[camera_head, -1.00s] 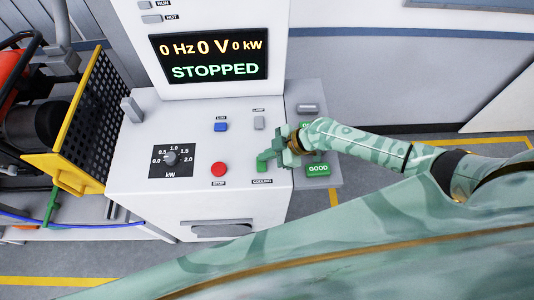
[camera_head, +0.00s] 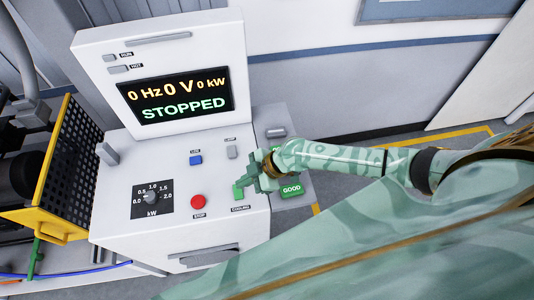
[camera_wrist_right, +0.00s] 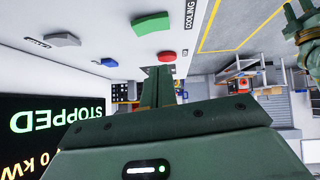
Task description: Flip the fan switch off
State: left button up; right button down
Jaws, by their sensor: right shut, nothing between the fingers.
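The green rocker switch (camera_head: 238,192) labelled COOLING sits near the front right of the white control panel (camera_head: 120,190). It also shows in the right wrist view (camera_wrist_right: 150,23), raised from the panel. No switch labelled fan is readable. My right gripper (camera_head: 246,184) is shut and empty, just right of the green switch and partly overlapping it in the head view. In the right wrist view its fingers (camera_wrist_right: 165,82) point toward the panel below the green switch; contact cannot be told. My left gripper is not in the head view.
The display (camera_head: 180,102) reads STOPPED. A yellow-framed guard (camera_head: 50,220) stands left.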

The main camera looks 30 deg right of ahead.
jog(key=v, duration=0.8)
jog(key=shift+d+b, duration=0.3)
jog(key=shift+b, duration=0.1)
jog(key=shift+s, duration=0.1)
